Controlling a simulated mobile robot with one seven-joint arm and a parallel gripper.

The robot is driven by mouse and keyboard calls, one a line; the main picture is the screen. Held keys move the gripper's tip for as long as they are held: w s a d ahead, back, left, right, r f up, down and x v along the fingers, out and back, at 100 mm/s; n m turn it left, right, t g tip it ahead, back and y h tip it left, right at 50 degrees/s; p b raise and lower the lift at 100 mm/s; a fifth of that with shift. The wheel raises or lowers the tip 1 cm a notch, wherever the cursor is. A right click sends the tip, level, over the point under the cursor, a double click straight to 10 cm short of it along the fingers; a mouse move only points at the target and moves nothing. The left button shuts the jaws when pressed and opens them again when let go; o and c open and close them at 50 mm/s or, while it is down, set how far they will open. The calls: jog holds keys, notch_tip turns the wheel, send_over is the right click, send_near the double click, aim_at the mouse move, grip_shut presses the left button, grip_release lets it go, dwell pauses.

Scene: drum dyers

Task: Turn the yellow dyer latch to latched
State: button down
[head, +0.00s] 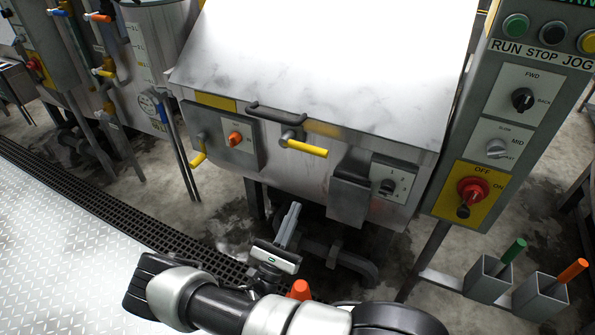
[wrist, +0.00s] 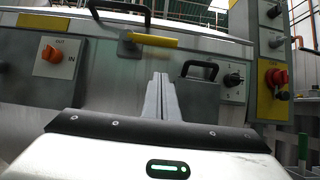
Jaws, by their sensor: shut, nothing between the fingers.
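The yellow latch handle (head: 307,148) sticks out to the right from a grey pivot on the steel dyer's front, just below the lid's dark grab handle. It lies roughly level, tilted slightly down to the right in the head view. In the wrist view the yellow handle (wrist: 155,41) is above and beyond my fingertips. My gripper (head: 293,208) is shut and empty, pointing up toward the dyer front. In the wrist view my gripper (wrist: 160,78) shows its two fingers together, apart from the latch. Nothing hides the handle.
A dark grab handle (head: 275,115) juts out near the latch. An orange knob (head: 234,138) sits left, and a boxy grey bracket (head: 350,187) projects to the right. A control pillar (head: 510,120) stands at the right. A second yellow lever (head: 198,159) hangs at the left.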

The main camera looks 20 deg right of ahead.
jog(key=p, duration=0.1)
send_near(307, 145)
jog(key=shift+w+d+r, duration=0.1)
jog(key=shift+w+d, duration=0.3)
jog(key=shift+d, duration=0.45)
jog(key=shift+w+d+r, duration=0.1)
jog(key=shift+w+d, duration=0.35)
jog(key=shift+d, duration=0.4)
jog(key=shift+w+d+r, duration=0.1)
jog(key=shift+w+d, duration=0.3)
jog(key=shift+d, duration=0.45)
jog(key=shift+r+n+t+y+p, duration=0.1)
jog(key=shift+n+t+y+p, duration=0.2)
jog(key=shift+p, duration=0.05)
jog(key=shift+s+r+n, duration=0.1)
jog(key=shift+r+n, duration=0.05)
jog(key=shift+n, duration=0.35)
